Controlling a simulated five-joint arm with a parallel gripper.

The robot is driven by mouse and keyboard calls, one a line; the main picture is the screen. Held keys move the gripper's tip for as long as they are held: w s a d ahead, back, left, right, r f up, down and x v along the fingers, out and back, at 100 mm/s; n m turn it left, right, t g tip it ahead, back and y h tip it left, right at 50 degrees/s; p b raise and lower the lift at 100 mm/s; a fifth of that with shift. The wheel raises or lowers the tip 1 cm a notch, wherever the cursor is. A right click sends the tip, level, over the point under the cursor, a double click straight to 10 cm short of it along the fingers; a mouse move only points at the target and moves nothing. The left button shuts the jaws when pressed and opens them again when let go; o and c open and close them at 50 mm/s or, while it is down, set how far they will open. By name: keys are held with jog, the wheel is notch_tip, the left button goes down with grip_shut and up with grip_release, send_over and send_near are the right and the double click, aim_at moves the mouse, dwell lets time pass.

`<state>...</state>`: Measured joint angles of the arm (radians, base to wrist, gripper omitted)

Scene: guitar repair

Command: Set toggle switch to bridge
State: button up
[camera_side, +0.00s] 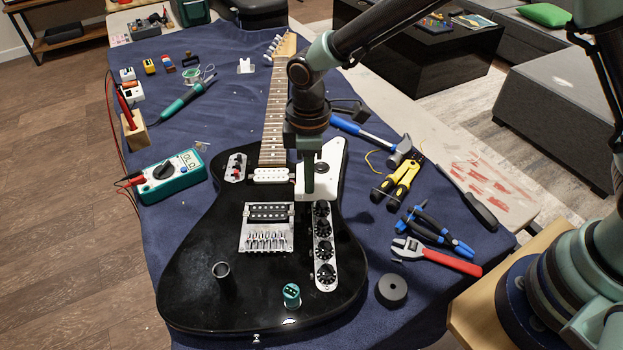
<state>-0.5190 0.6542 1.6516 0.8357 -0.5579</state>
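A black electric guitar (190,250) lies on a blue cloth with its neck pointing away. A small metal plate (236,168) with dark and reddish parts sits on the body left of the neck end. It looks like the toggle switch plate, but the lever's position is too small to tell. My gripper (308,190) points down over the white pickguard (332,165), right of the white pickup (271,175) and well right of that plate. Its fingers show as one narrow dark shape, so I cannot tell whether they are open or whether they touch the guitar.
A row of black knobs (324,245) runs down the body's right. A dark tube (222,271) and a green cylinder (291,295) stand on its lower part. A multimeter (167,175) and soldering iron (184,97) lie left; a hammer (370,135), pliers and wrench lie right.

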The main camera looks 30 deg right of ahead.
jog(key=shift+s+a, duration=0.15)
jog(key=shift+s, duration=0.05)
dwell(0.3)
jog(key=o, duration=0.3)
jog(key=shift+r, duration=0.1)
jog(key=shift+r, duration=3.4)
